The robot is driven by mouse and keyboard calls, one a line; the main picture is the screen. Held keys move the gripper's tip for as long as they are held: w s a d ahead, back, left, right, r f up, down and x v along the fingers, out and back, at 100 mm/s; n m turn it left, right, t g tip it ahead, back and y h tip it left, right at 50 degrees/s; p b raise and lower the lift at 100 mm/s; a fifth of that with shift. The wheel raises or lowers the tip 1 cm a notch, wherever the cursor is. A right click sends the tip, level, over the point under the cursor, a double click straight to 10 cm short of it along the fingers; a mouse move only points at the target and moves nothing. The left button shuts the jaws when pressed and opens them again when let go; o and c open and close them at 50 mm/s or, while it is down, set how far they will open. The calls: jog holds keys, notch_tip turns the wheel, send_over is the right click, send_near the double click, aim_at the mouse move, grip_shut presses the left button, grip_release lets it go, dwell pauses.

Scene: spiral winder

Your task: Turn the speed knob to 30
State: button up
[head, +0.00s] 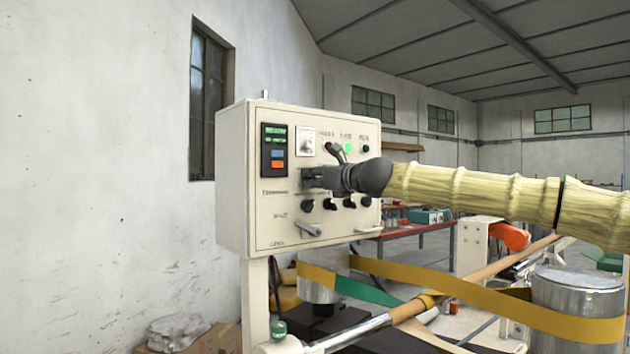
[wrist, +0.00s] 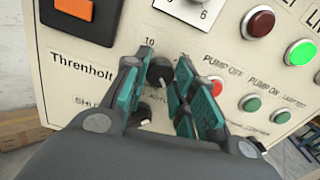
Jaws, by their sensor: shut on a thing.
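The cream control panel (head: 234,185) stands upright at the left of the head view. My gripper (head: 312,178) reaches it from the right and covers part of its middle. In the wrist view, a round black knob (wrist: 160,72) sits between the teal pads of my gripper (wrist: 158,80), which is shut on it. The number 10 is printed just above this knob. Other scale marks and the knob's name are mostly hidden by the fingers. I cannot tell the knob's exact setting.
Close around the fingers are a red pump-off button (wrist: 215,86), a green pump-on button (wrist: 250,103), and a lit green lamp (wrist: 300,52). A display with an orange key (wrist: 75,8) is at upper left. A row of black knobs (head: 330,204) and a lever (head: 308,228) lie below my gripper.

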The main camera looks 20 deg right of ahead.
dwell(0.4)
jog(key=o, duration=1)
jog(key=shift+o, duration=0.2)
jog(key=v, duration=1.2)
